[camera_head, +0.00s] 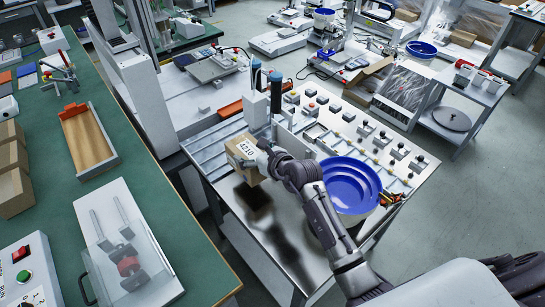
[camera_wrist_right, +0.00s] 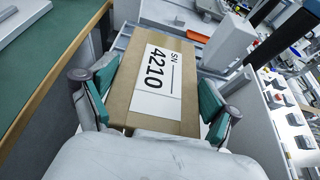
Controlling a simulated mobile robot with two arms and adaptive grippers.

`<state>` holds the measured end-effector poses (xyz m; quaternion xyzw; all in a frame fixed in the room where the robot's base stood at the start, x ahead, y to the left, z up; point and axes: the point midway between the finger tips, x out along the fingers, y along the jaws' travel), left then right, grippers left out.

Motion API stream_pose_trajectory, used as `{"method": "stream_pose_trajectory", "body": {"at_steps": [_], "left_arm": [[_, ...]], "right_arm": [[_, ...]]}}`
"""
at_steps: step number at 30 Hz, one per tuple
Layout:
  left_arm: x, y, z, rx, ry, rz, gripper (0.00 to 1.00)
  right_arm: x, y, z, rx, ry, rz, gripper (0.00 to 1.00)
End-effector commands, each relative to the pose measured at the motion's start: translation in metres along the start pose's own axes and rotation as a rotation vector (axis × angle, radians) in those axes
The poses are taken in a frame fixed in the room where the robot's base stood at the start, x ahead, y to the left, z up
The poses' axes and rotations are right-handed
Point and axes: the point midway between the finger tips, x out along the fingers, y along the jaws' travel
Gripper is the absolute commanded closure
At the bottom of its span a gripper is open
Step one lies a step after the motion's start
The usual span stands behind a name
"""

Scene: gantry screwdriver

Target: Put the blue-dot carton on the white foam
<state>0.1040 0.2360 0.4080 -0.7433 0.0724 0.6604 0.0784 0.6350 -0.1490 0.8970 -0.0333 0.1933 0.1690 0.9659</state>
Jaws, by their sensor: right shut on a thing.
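A brown carton (camera_head: 241,152) with a white label reading 4210 is in my right gripper (camera_head: 262,162). It is held above the metal tabletop, with a dark shadow below it. In the right wrist view the carton (camera_wrist_right: 185,58) sits between the teal-padded fingers of the right gripper (camera_wrist_right: 155,104), one on each side. I see no blue dot on its visible faces. I cannot make out any white foam in either view. My left gripper is not in view.
The metal table (camera_head: 283,240) bears a blue bowl (camera_head: 350,185) right of my right gripper and a grey gantry device (camera_head: 257,105) behind the carton. On the green bench (camera_head: 90,90) at left are a wooden tray (camera_head: 87,140) and brown cartons (camera_head: 14,190). The table's front is clear.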

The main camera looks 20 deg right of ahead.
Motion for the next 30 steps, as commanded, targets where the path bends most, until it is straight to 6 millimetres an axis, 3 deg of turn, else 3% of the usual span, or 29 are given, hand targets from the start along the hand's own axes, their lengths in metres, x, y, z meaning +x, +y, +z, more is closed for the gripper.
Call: {"method": "stream_pose_trajectory", "body": {"at_steps": [3, 8, 13, 19, 27, 28, 30], "left_arm": [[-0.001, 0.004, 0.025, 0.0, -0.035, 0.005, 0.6], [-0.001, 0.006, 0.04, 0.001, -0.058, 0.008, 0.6], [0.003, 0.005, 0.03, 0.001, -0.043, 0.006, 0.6], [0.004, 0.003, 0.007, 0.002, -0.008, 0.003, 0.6], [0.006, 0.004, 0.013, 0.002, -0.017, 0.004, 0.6], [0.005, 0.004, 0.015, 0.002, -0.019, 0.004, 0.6], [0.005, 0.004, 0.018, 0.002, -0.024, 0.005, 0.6]], "right_arm": [[0.007, -0.001, -0.017, 0.0, -0.002, -0.001, 0.67], [0.013, -0.001, -0.03, 0.0, -0.003, -0.001, 0.67], [0.023, 0.0, -0.053, 0.0, -0.002, 0.0, 0.67], [0.026, -0.001, -0.06, -0.001, -0.006, -0.002, 0.67], [0.027, -0.001, -0.063, 0.0, -0.006, -0.002, 0.67], [0.027, -0.001, -0.064, 0.0, -0.002, -0.001, 0.09], [0.027, -0.001, -0.064, 0.0, -0.002, -0.001, 0.0]]}}
